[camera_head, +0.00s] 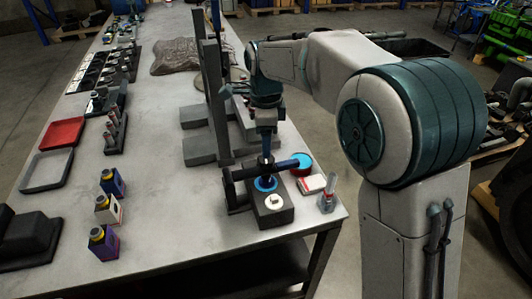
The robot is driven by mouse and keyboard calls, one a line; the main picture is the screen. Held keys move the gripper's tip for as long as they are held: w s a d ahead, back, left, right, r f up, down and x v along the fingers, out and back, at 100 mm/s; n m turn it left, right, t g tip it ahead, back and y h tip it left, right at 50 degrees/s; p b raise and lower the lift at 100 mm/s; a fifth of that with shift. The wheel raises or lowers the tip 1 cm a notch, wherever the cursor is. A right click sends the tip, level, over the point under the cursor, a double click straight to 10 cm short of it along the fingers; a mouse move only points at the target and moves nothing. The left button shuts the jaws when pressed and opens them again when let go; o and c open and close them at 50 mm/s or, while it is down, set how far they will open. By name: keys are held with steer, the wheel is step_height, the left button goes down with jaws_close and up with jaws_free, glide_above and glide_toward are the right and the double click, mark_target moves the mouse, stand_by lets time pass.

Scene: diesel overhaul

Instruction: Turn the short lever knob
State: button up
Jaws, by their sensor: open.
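A dark grey box (282,216) stands near the table's front right corner. On its top are a bright blue round fitting (265,184) and a white round piece (273,202). A dark horizontal bar (243,172) runs just behind the blue fitting. I cannot tell which of these parts is the short lever knob. My gripper (266,162) points down just above the bar and blue fitting. It is open; its fingers are small and partly lost among the dark parts, so contact is unclear.
A teal-topped round container (301,162), a small red and white box (312,184) and a small clear bottle (327,200) stand right of the box. Tall grey uprights (214,100) rise behind. Red (66,132) and grey trays (46,171) lie left. The table's middle is clear.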

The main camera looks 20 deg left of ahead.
mark_target(264, 164)
step_height(264, 164, down, 6)
steer(key=shift+r, duration=0.1)
steer(key=c, duration=1)
